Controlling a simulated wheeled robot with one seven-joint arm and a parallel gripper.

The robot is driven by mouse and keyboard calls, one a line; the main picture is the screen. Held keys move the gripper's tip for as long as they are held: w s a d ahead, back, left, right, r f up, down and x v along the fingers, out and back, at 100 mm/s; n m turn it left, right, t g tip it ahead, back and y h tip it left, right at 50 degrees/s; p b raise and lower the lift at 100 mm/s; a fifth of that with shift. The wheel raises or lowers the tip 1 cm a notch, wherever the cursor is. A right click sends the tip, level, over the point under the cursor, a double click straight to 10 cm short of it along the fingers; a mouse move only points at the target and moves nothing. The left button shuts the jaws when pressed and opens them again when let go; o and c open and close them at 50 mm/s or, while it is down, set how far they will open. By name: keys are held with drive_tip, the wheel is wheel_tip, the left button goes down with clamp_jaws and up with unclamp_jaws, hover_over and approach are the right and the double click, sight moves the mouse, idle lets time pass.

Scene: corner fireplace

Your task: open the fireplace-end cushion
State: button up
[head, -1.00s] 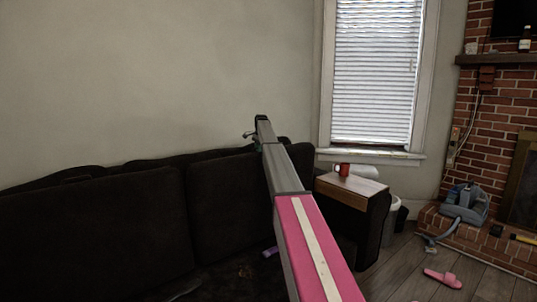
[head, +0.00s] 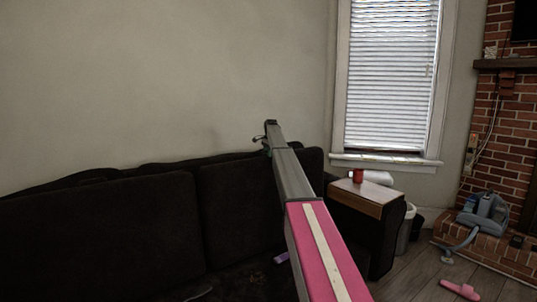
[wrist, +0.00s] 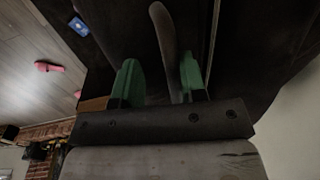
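The dark sofa's fireplace-end back cushion (head: 232,215) is the right one in the head view, upright beside the left back cushion (head: 100,240). My arm crosses in front of it, and my gripper (head: 268,135) is at the cushion's top edge, its fingers mostly hidden there. In the wrist view my gripper (wrist: 158,80) has two green fingers standing apart. A greyish curved strip (wrist: 166,38) runs between them, nearer the right finger. I cannot tell whether it is the cushion's edge or whether a finger touches it.
A wooden tray (head: 366,203) with a red mug (head: 358,175) and a white roll (head: 378,178) lies on the sofa's right arm. A bin (head: 405,232) stands beside it. A pink slipper (head: 461,290) lies on the floor. A blue-grey machine (head: 483,215) sits on the brick hearth.

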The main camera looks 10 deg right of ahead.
drive_tip(key=shift+r, duration=0.1)
wheel_tip(320, 180, up, 11)
drive_tip(key=s, duration=0.1)
drive_tip(key=shift+s+d+f, duration=0.2)
drive_tip(key=shift+s+d, duration=0.05)
drive_tip(key=shift+d, duration=0.1)
drive_tip(key=o, duration=1.2)
drive_tip(key=shift+f, duration=0.1)
